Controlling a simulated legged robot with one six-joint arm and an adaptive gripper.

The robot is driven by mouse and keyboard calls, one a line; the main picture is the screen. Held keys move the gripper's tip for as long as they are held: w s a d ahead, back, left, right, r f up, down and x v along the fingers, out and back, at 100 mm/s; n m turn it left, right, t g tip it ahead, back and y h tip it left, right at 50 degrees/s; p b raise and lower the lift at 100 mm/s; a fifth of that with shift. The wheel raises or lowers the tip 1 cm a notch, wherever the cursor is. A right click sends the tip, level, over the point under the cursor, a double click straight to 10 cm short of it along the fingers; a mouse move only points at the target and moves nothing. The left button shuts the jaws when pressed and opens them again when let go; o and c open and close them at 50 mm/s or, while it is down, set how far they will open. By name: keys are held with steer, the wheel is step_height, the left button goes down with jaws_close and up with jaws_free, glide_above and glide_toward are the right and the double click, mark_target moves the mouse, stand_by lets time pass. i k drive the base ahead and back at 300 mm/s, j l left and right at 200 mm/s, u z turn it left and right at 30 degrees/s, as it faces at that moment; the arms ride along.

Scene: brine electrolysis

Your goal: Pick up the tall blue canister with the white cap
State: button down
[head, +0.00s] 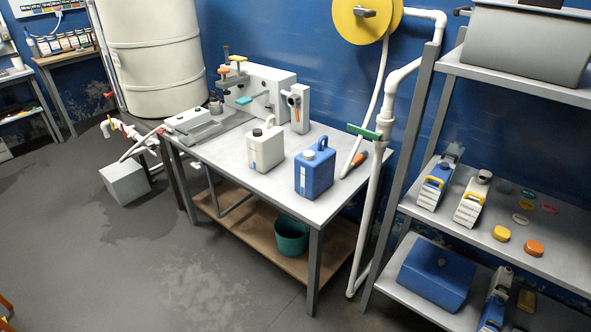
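The tall blue canister (315,174) stands upright near the front right corner of the metal workbench (325,208). It has a white cap on top, a blue handle behind the cap and a pale label strip on its front left side. A white canister (266,149) with a dark cap stands to its left, with a gap between them. My gripper is not in view.
An orange-handled tool (354,163) and a white hose lie right of the blue canister. White pipes (375,190) rise between bench and shelving (550,260). A teal bucket (291,236) sits on the lower bench shelf. The floor (190,270) before the bench is clear.

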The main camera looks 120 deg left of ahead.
mark_target(313, 177)
steer(key=u, duration=3.75)
steer(key=i+j+z, duration=0.1)
steer(key=i, duration=0.4)
steer(key=i+j+z, duration=0.1)
steer(key=i+j, duration=0.15)
steer(key=i, duration=0.25)
steer(key=i+j+z, duration=0.15)
steer(key=i, duration=0.35)
steer(key=i+j+z, duration=0.1)
steer(key=i+j, duration=0.25)
steer(key=i+j+z, duration=0.1)
steer(key=i+j, duration=0.2)
steer(key=i, duration=0.3)
